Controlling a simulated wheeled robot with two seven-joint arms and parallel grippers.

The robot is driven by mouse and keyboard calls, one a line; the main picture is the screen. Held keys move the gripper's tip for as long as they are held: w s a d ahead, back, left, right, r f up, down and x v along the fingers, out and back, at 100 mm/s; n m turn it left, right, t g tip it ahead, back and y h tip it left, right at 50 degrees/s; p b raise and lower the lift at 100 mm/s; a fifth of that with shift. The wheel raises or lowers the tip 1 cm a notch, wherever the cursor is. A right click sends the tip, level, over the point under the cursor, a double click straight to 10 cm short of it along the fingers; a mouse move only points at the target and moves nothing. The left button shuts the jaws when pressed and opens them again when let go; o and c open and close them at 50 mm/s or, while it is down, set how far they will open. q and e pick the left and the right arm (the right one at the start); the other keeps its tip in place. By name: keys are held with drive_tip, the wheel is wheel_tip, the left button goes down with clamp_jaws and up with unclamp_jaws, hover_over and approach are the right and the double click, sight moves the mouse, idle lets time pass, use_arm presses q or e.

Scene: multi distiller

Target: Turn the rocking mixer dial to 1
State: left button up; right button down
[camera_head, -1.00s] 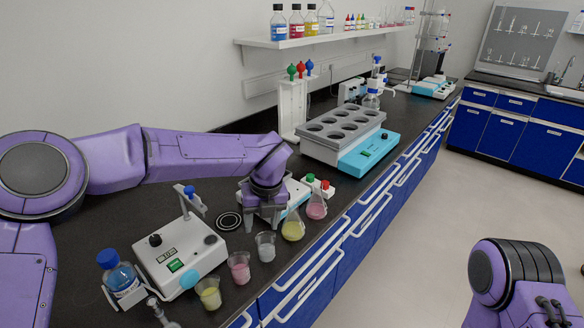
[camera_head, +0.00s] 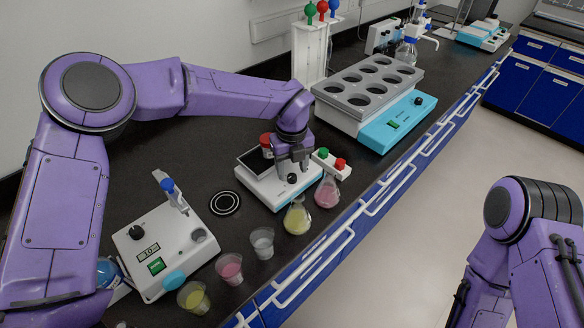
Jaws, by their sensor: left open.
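The rocking mixer (camera_head: 268,192) is a low white device with a blue edge and a dark tilted top plate. Its small dark dial (camera_head: 291,178) shows on the front part, just below my left gripper. My left gripper (camera_head: 292,168) points down over the mixer, open, with its fingers close to the dial. I cannot tell whether they touch it, and the dial's number is not readable. A red-capped item (camera_head: 266,141) sits by the top plate, partly hidden by my gripper. My right arm shows at the right edge, but its gripper is out of view.
A yellow flask (camera_head: 297,219) and a pink flask (camera_head: 327,192) stand at the mixer's front. A white stirrer (camera_head: 165,242), several beakers and a black round pad (camera_head: 225,203) are to the left. A block with wells (camera_head: 367,92) stands behind right.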

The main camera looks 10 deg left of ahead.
sight(292, 176)
use_arm(q)
drive_tip(key=f, duration=0.1)
drive_tip(key=w+f, duration=0.1)
drive_tip(key=f, duration=0.1)
drive_tip(key=shift+f, duration=0.1)
drive_tip(key=shift+s, duration=0.3)
clamp_jaws()
use_arm(e)
drive_tip(key=shift+w+r, duration=0.2)
drive_tip(key=shift+r, duration=0.05)
